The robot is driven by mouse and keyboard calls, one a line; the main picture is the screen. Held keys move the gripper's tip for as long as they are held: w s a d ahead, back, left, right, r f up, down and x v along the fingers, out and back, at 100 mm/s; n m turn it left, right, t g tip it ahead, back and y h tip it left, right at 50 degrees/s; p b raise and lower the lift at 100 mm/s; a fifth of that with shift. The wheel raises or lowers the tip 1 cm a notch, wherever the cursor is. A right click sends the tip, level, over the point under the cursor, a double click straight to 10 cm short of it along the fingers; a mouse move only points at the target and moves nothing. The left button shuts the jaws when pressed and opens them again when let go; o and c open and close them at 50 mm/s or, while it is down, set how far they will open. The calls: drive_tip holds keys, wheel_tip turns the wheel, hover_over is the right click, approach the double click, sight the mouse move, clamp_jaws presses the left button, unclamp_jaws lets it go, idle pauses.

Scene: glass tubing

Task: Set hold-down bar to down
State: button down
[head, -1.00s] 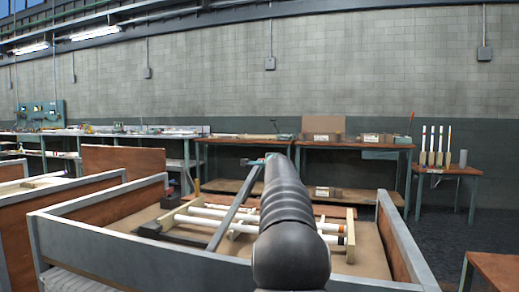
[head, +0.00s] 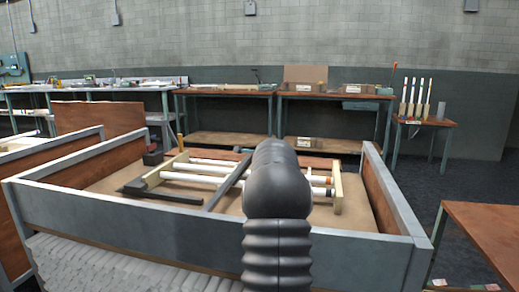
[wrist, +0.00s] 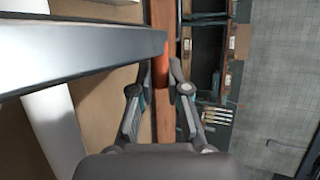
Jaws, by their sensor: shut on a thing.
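The hold-down bar (head: 228,183) is a long grey bar inside the crate, crossing over white glass tubes (head: 190,177) on a pale wooden frame (head: 338,190). It looks low over the tubes; I cannot tell whether it touches them. In the wrist view the bar (wrist: 80,58) comes in from the left and ends at my gripper (wrist: 160,73). In the head view my arm hides the gripper.
The crate has a grey-topped front wall (head: 130,222) and a brown right side (head: 383,195). Workbenches (head: 235,92) line the back wall. A brown table (head: 480,230) stands at the right.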

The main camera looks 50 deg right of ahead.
idle(0.3)
drive_tip(key=c, duration=1.1)
unclamp_jaws()
drive_tip(key=shift+w, duration=0.1)
drive_tip(key=shift+c, duration=0.2)
drive_tip(key=v, duration=1.2)
drive_tip(key=shift+a+f, duration=0.1)
